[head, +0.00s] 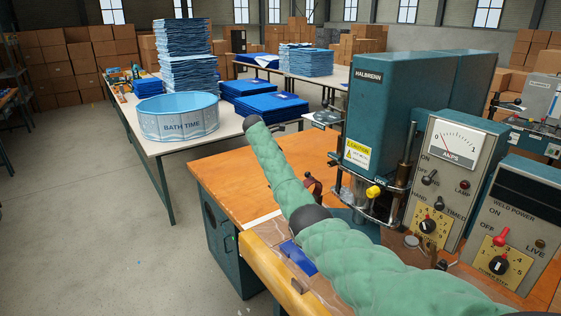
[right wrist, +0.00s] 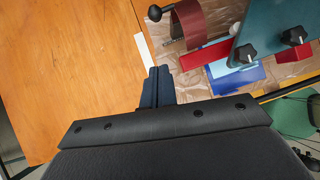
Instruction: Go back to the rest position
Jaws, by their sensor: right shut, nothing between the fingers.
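My right arm, in a green padded sleeve, crosses the head view from the lower right toward the upper left, above the work table (head: 235,185). In the right wrist view my right gripper (right wrist: 157,72) has its dark fingers together, with nothing between them. My left arm and left gripper are not in view. A blue piece (head: 298,257) lies on the machine bed, partly hidden by my arm; blue also shows in the right wrist view (right wrist: 238,76).
The teal welding machine (head: 395,100) and its control boxes (head: 452,165) stand right of my arm. A red bar (right wrist: 207,55) is close right of my fingers. A blue pool (head: 178,118) sits on a white table (head: 150,146) behind. Floor at left is clear.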

